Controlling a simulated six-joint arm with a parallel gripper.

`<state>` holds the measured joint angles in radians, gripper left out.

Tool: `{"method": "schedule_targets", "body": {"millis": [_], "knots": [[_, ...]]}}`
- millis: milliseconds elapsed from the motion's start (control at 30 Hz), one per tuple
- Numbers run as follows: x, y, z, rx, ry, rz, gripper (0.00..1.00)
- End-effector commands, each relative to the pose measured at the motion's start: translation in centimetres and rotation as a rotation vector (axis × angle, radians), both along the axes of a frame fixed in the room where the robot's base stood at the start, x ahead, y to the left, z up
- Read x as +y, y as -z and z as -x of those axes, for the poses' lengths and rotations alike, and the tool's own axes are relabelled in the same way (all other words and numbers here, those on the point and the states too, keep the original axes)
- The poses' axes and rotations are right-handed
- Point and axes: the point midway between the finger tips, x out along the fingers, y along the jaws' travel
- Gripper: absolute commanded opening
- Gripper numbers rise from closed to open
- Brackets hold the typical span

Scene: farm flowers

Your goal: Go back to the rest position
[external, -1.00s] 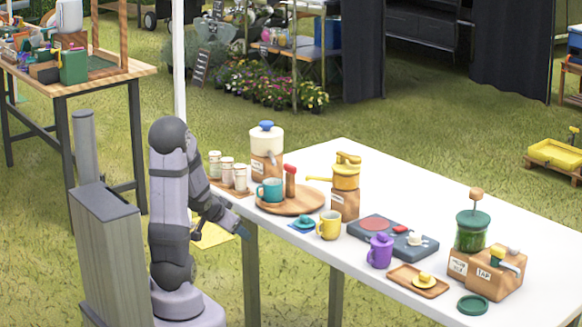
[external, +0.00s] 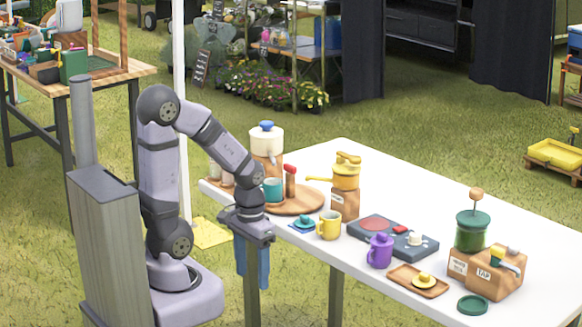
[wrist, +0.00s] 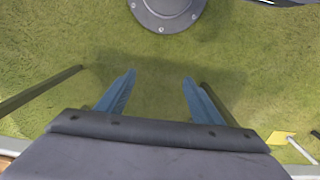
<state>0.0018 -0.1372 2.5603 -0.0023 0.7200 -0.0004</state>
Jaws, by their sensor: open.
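My gripper (external: 252,262) hangs in front of the left end of the white table (external: 310,232), its blue fingers pointing down over the grass. In the wrist view my gripper (wrist: 159,85) is open, with a wide gap between the two blue fingers and only grass between them. It holds nothing. My arm is bent at the elbow, with the forearm sloping down to the right.
The table holds a teal mug (external: 272,190) on a round wooden board, a yellow mug (external: 329,225), a purple pot (external: 379,251), a hot plate (external: 362,238) and a green-lidded jar (external: 472,232). My forearm hides part of the jars at the back left. Grass is clear below the gripper.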

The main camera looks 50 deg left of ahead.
Motion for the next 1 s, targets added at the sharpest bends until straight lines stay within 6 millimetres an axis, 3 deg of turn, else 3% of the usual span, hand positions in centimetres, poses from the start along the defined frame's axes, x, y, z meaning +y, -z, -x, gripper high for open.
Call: {"method": "schedule_targets", "body": {"millis": [33, 500, 700, 1000], "knots": [[0.0, -2.0, 0.0, 0.000, -0.001, 0.000, 0.61], [0.1, -14.3, 0.0, -0.001, -0.003, -0.001, 0.61], [0.1, -17.3, 0.0, -0.001, -0.004, 0.000, 0.61], [0.1, -18.1, -0.1, -0.002, -0.004, 0.000, 0.61]]}}
